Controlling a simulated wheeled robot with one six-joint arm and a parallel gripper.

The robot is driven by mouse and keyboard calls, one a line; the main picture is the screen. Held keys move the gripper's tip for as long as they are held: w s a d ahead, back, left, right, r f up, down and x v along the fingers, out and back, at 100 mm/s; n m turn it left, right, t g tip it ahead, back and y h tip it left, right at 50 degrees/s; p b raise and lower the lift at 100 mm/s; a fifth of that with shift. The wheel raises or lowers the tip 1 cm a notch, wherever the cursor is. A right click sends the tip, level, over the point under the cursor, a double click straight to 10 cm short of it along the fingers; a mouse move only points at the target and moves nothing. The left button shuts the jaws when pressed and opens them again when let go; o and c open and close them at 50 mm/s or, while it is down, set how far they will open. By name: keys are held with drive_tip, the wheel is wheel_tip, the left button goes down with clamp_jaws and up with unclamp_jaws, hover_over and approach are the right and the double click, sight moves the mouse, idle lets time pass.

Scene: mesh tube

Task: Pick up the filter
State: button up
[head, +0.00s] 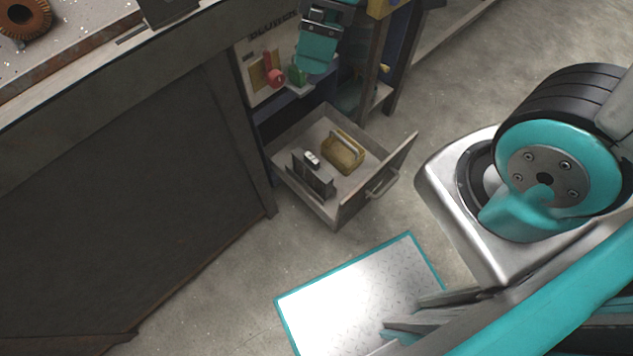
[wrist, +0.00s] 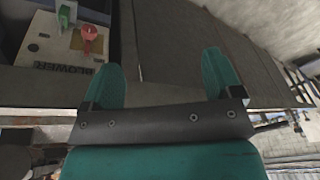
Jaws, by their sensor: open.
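An open drawer (head: 378,194) holds a tan, block-like piece with a grey bar along its top (head: 344,154) and a dark, upright box (head: 313,181) with a small white item (head: 312,158) on it. I cannot tell for sure which of these is the filter. My gripper (head: 317,66) hangs above and behind the drawer, in front of the panel, apart from both pieces. In the wrist view my gripper (wrist: 164,75) has its two teal fingers spread, with nothing between them. The drawer's contents do not show there.
A pale panel (head: 256,82) with red and green controls stands above the drawer; in the wrist view it appears upside down, lettered BLOWER (wrist: 63,69). A dark cabinet side (head: 125,190) fills the left. A teal-edged metal plate (head: 350,290) lies on the floor.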

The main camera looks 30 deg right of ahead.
sight(312, 158)
drive_tip(key=w+d+f+n+h+b, duration=0.1)
drive_tip(key=w+f+n+b, duration=0.2)
drive_tip(key=f+b, duration=0.4)
drive_tip(key=w+d+f+n+h+b, duration=0.1)
drive_tip(key=w+f+n+b, duration=0.2)
drive_tip(key=f, duration=1.9)
drive_tip(key=w+d+f+n+h+b, duration=0.1)
drive_tip(key=w+f+n+b, duration=0.3)
drive_tip(key=f+b, duration=0.8)
drive_tip(key=shift+w+d+f, duration=0.15)
drive_tip(key=shift+w+f, duration=0.05)
drive_tip(key=shift+f, duration=0.4)
drive_tip(key=shift+w+d+f, duration=0.2)
drive_tip(key=shift+w+f, duration=0.05)
drive_tip(key=shift+f, duration=0.3)
drive_tip(key=shift+w+d+f, duration=0.15)
drive_tip(key=shift+w+f, duration=0.05)
drive_tip(key=shift+f, duration=0.4)
drive_tip(key=f+b, duration=0.1)
drive_tip(key=f, duration=0.1)
drive_tip(key=f+b, duration=0.2)
drive_tip(key=f, duration=0.1)
drive_tip(key=shift+s+a+f, duration=0.15)
drive_tip(key=shift+s, duration=0.05)
drive_tip(key=c, duration=1.4)
